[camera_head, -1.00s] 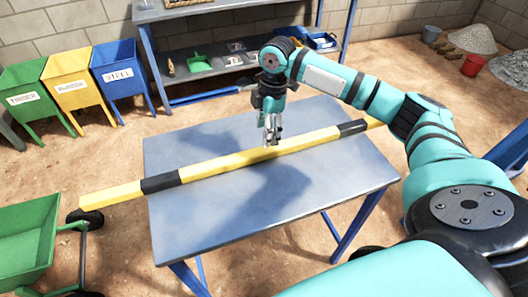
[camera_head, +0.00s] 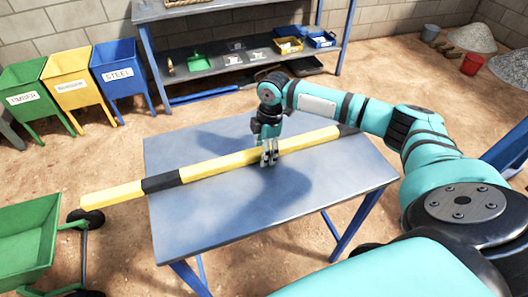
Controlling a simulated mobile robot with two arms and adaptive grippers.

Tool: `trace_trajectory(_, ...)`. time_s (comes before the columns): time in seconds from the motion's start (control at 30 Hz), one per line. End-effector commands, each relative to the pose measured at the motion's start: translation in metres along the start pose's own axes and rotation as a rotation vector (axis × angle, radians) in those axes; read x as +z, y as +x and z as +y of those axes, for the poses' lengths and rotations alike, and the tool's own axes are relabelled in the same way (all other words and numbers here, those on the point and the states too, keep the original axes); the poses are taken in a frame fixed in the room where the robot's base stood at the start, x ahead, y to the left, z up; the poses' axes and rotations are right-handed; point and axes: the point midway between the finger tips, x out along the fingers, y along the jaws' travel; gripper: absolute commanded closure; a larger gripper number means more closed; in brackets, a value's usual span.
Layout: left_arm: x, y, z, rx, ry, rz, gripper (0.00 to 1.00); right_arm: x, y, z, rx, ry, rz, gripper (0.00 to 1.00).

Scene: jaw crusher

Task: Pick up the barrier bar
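The barrier bar (camera_head: 215,166) is a long yellow bar with black bands. It lies across the grey-topped table (camera_head: 240,208), and its left end sticks out past the table's left edge. My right gripper (camera_head: 269,160) points down at the bar, right of its middle. Its fingers are at the bar's near side and overlap it in the picture. I cannot tell whether they are around the bar or touching it, or how far apart they are. My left gripper is not in view.
A green wheelbarrow (camera_head: 28,240) stands at the lower left, below the bar's overhanging end. Green, yellow and blue bins (camera_head: 120,72) stand at the back left. A shelf bench (camera_head: 210,70) with small items stands behind the table. The tabletop's front part is clear.

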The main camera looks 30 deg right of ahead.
Motion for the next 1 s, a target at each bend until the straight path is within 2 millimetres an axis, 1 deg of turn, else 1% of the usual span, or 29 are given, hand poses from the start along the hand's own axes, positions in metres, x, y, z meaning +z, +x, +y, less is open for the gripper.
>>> trace_trajectory(0.03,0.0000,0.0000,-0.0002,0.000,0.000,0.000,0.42,-0.0001,-0.0001,0.0000,0.000,0.000,0.000,0.48)
trace_trajectory(0.07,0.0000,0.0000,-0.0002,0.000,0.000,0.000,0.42,-0.0001,-0.0001,0.0000,0.000,0.000,0.000,0.52)
trace_trajectory(0.43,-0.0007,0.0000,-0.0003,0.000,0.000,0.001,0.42,-0.0001,-0.0004,0.0000,0.000,0.000,0.000,1.00)
trace_trajectory(0.87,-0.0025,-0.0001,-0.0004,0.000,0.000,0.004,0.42,-0.0006,-0.0024,0.0008,0.002,0.000,0.002,1.00)
trace_trajectory(1.0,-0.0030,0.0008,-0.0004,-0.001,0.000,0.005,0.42,-0.0011,-0.0073,0.0011,0.003,0.000,0.002,1.00)
